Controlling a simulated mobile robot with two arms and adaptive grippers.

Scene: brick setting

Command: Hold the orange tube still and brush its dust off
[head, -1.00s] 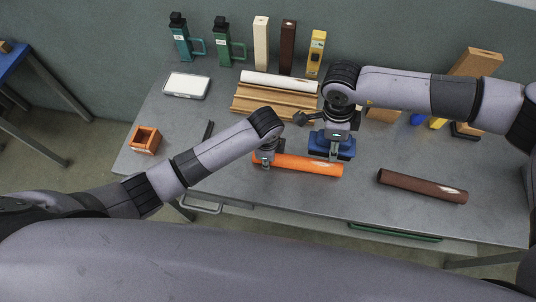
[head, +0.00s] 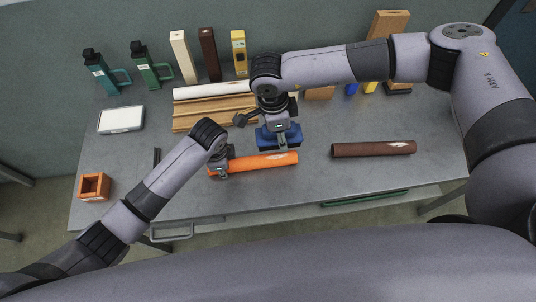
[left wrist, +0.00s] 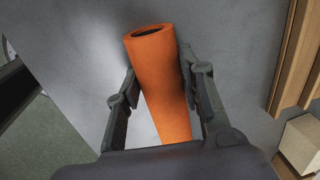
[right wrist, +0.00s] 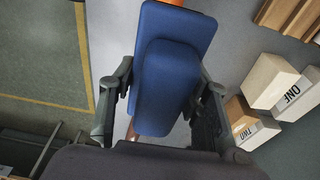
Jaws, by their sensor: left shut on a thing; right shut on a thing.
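The orange tube (head: 262,162) lies on the grey table near its front edge. My left gripper (head: 220,170) is shut around the tube's left end; the tube also shows between its fingers in the left wrist view (left wrist: 160,75). My right gripper (head: 281,127) is shut on a blue brush (head: 268,140), held over the right part of the tube. The brush fills the middle of the right wrist view (right wrist: 165,80), with bits of orange behind it. Its underside is hidden, so I cannot tell whether it touches. Small pale marks seem to show near the tube's right end.
A brown tube (head: 372,149) with a pale patch lies to the right. Behind are a wooden rack (head: 205,117) with a white tube (head: 207,91), bottles and upright blocks. A white-topped tray (head: 121,119) and an orange box (head: 94,186) stand left.

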